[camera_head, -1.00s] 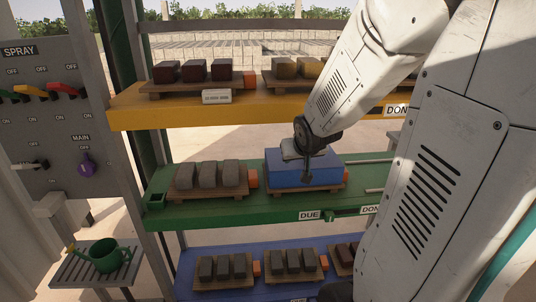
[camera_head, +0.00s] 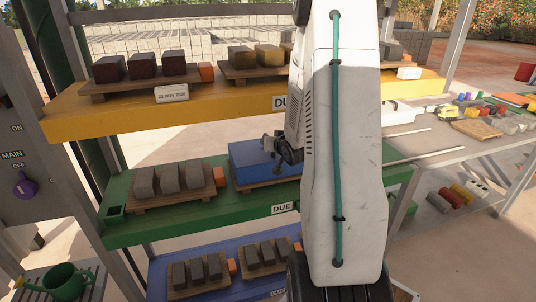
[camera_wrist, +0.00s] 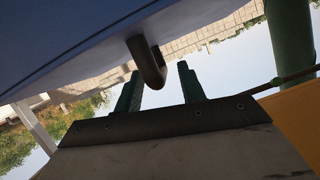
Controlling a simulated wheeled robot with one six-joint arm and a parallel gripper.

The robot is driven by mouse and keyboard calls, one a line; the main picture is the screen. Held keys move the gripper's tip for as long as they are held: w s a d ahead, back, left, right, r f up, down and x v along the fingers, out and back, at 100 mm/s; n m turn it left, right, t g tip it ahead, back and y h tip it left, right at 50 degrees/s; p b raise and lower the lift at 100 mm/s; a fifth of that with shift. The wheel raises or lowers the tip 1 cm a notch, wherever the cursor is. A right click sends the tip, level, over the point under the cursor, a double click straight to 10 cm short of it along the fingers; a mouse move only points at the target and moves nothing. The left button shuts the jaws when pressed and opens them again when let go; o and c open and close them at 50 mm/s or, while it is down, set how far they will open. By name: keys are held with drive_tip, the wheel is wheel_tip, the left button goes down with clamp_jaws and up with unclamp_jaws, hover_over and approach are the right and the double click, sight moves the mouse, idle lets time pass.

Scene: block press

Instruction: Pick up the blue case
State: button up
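The blue case (camera_head: 250,162) sits on a wooden pallet on the green middle shelf, its right part hidden behind my arm. My gripper (camera_head: 268,143) is at the upper right of the case's visible front, partly hidden by my arm. In the wrist view the case (camera_wrist: 60,45) fills the upper left, with a dark rounded handle (camera_wrist: 148,62) sticking out from it. The two fingers of my gripper (camera_wrist: 160,88) stand apart, and the handle appears between them in the picture. I cannot tell whether they touch it.
A pallet of grey blocks (camera_head: 170,180) stands left of the case on the green shelf (camera_head: 150,232). The yellow shelf (camera_head: 120,112) is above and the blue shelf (camera_head: 200,256) below. A table with small coloured items (camera_head: 450,150) is at the right.

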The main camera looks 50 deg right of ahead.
drive_tip(key=shift+x, duration=0.9)
clamp_jaws()
drive_tip(key=shift+r, duration=0.1)
